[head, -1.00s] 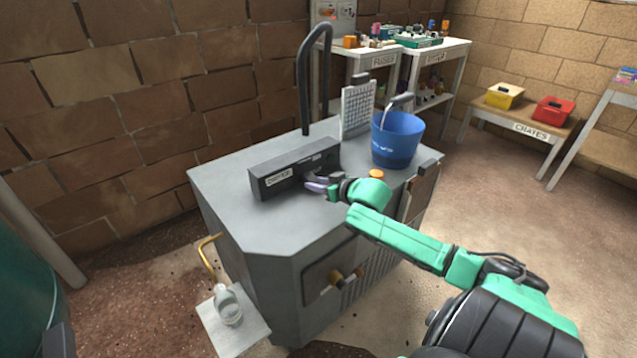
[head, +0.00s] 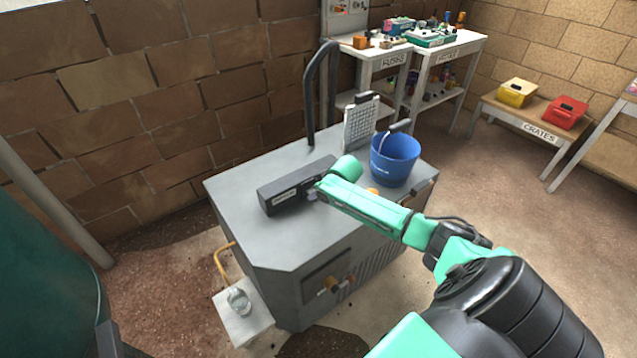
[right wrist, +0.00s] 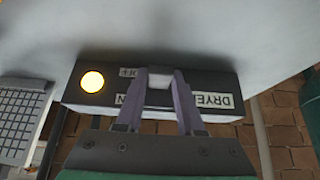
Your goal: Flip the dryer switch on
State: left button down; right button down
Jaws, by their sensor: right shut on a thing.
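The dark dryer box (head: 275,196) sits on top of the grey cabinet, and it also shows in the right wrist view (right wrist: 110,97). It bears a DRYER label (right wrist: 212,100), an OFF label (right wrist: 129,72) and a partly hidden label below that one. A round lamp (right wrist: 92,81) on it glows yellow. My right gripper (head: 312,196) is at the box's front face, partly hidden by my own arm. In the right wrist view its purple fingers (right wrist: 159,84) are shut on the pale switch lever (right wrist: 158,81). The lever's exact position is unclear. My left gripper is not in view.
A blue bucket (head: 394,162) and an upright grid panel (head: 360,125) stand behind my right arm on the grey cabinet (head: 245,235). A black curved pipe (head: 309,95) rises at the back.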

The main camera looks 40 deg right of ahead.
jog(key=shift+w+r+g+p, duration=0.3)
jog(key=shift+r+g, duration=0.25)
jog(key=shift+g, duration=0.15)
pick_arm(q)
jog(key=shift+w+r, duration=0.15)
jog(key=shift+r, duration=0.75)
pick_arm(e)
jog(key=shift+w+r+g, duration=0.15)
jog(key=shift+r+g, duration=0.1)
jog(key=shift+g, duration=0.55)
jog(key=c, duration=0.5)
grip_release()
pick_arm(q)
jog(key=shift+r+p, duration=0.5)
jog(key=shift+p, duration=0.15)
pick_arm(e)
jog(key=v, duration=1.4)
jog(key=shift+w+r, duration=0.1)
jog(key=shift+r, duration=0.25)
